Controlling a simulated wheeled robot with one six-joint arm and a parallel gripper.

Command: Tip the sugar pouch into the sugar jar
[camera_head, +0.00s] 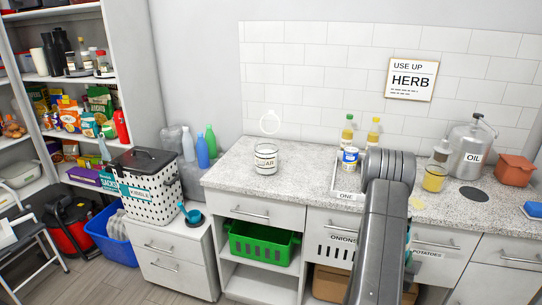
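A clear glass jar (265,158) with a pale label stands upright on the left part of the speckled counter (310,172). Its label is small, but it seems to be the sugar jar. A clear round ring or lid shows just above and behind it. My grey arm rises from the bottom right of centre and ends over the counter's front edge, well right of the jar. My gripper's fingers cannot be made out. No sugar pouch can be identified; the arm hides part of the counter and the drawer fronts.
A labelled tray with a blue-and-white can (350,159) stands left of my arm, two bottles (347,132) behind. A glass of yellow liquid (434,178), an oil can (468,150) and a terracotta box (514,169) stand right. The counter between jar and tray is clear.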

